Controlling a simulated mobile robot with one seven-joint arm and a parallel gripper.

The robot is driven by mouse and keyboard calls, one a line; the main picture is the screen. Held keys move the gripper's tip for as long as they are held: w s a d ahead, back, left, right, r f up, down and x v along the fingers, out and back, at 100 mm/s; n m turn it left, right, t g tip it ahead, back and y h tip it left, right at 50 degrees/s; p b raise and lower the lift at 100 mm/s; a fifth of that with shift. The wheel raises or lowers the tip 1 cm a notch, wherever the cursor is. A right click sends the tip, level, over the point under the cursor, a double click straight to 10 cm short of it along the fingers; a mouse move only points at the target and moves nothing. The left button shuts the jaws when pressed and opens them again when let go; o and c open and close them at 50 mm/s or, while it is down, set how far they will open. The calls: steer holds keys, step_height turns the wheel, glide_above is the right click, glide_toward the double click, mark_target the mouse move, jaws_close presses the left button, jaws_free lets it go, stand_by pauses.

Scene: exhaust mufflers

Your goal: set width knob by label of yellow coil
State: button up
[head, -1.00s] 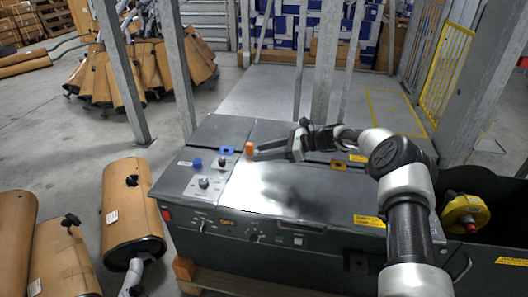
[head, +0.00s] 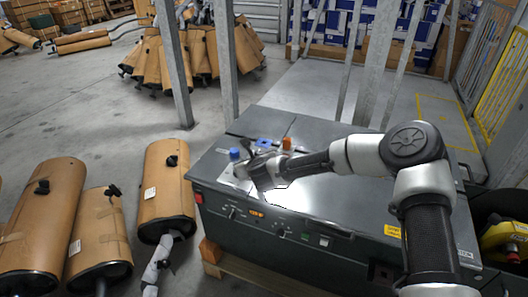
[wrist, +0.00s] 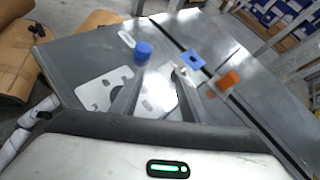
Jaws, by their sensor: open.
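The dark grey machine (head: 350,190) has a light control plate on its top left, and the wrist view shows this plate (wrist: 98,92) with small knobs. A dark knob (head: 232,213) and another knob (head: 281,230) are on its front panel. I cannot read which is the width knob. The yellow coil (head: 508,236) sits in the dark bin at the far right, partly cut off; its label is not legible. My gripper (head: 254,178) is open and empty over the control plate, partly hiding it. Its fingers (wrist: 157,84) point down at the plate in the wrist view.
A blue button (head: 235,154), a blue square piece (head: 263,142) and an orange block (head: 287,143) stand close around my gripper. Grey posts (head: 176,75) rise behind the machine.

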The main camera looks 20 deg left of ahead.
steer(key=s+r+m+t+h, duration=0.1)
steer(key=s+m, duration=0.1)
steer(key=s+d+r+m+t+h, duration=0.1)
steer(key=s+m, duration=0.1)
steer(key=s+r+m+t+h, duration=0.1)
steer(key=s+m, duration=0.1)
steer(key=s, duration=0.1)
steer(key=shift+s+d+m+h, duration=0.1)
steer(key=shift+d+m+h, duration=0.2)
steer(key=shift+h, duration=0.1)
steer(key=shift+s+d+r, duration=0.1)
steer(key=shift+d+r, duration=0.05)
steer(key=shift+d, duration=0.05)
steer(key=b+x, duration=0.3)
steer(key=x, duration=1.4)
steer(key=shift+w+d+r+b, duration=0.15)
steer(key=shift+w+b, duration=0.1)
steer(key=shift+b, duration=0.15)
jaws_close()
